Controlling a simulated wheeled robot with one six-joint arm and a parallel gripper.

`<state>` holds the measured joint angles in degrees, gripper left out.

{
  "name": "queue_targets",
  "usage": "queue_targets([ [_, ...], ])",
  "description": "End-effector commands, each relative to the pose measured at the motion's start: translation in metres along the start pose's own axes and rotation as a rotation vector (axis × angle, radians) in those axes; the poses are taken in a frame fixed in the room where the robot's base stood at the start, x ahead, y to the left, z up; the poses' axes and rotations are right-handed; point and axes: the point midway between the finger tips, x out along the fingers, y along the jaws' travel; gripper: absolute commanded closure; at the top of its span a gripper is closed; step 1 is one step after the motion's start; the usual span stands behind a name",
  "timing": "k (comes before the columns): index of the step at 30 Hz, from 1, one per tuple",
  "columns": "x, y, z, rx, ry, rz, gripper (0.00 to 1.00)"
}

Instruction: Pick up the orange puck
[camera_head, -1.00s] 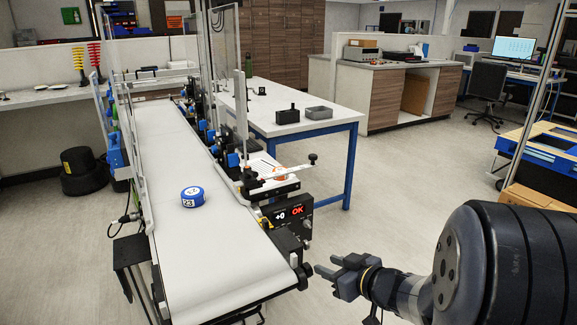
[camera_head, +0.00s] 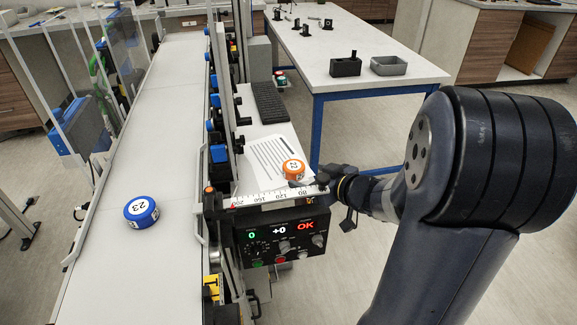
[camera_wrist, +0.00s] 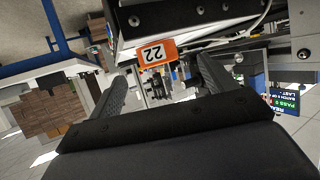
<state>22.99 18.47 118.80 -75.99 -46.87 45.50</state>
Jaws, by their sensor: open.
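The orange puck (camera_head: 293,168) has a white number label. It rests on the small white side table beside the conveyor, just behind the ruler strip. In the wrist view the puck (camera_wrist: 157,52) shows its "22" label upside down, at the edge of a surface. My gripper (camera_head: 312,180) is just right of the puck, with its fingers pointing toward it. In the wrist view the open fingers (camera_wrist: 160,75) are spread, with the puck ahead in the gap between the tips. I cannot tell whether they touch it.
A blue puck (camera_head: 141,211) labelled 23 lies on the white conveyor belt (camera_head: 150,140). A control box (camera_head: 282,238) with dials and an "OK" display is below the ruler strip (camera_head: 270,200). A table (camera_head: 400,75) with grey and black bins stands behind.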

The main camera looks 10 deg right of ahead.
Motion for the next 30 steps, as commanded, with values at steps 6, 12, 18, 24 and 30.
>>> queue_targets([
  [6, 0.027, 0.000, 0.001, -0.001, -0.001, -0.001, 0.21],
  [12, 0.047, 0.002, -0.003, -0.002, 0.000, -0.003, 0.21],
  [18, 0.075, 0.005, -0.005, -0.001, 0.000, -0.001, 0.21],
  [24, 0.081, 0.005, -0.006, -0.001, -0.001, 0.000, 0.21],
  [30, 0.080, 0.005, -0.006, -0.001, -0.001, 0.000, 0.27],
])
